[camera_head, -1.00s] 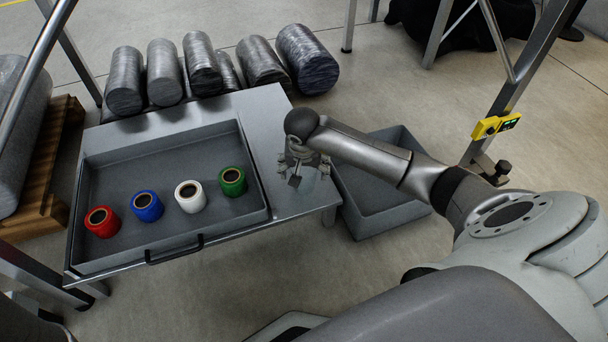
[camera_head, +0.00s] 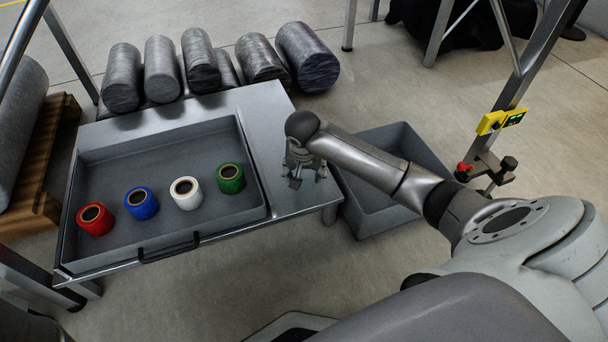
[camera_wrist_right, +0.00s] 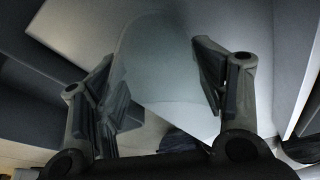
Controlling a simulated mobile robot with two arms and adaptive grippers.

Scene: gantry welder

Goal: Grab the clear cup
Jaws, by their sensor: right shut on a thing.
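The clear cup (camera_wrist_right: 158,65) shows in the right wrist view as a pale, see-through, rounded shape between the two fingers. My right gripper (camera_wrist_right: 160,90) is shut on it, with one finger pad on each side. In the head view my right gripper (camera_head: 306,178) points down over the right end of the metal table (camera_head: 285,120). The cup cannot be made out clearly there, as it blends with the gripper and table. My left gripper is in neither view.
A grey tray (camera_head: 160,248) on the table holds red (camera_head: 95,219), blue (camera_head: 141,203), white (camera_head: 186,193) and green (camera_head: 230,178) rolls. A grey bin (camera_head: 405,215) stands on the floor to the right. Several wrapped cylinders (camera_head: 200,65) lie behind the table.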

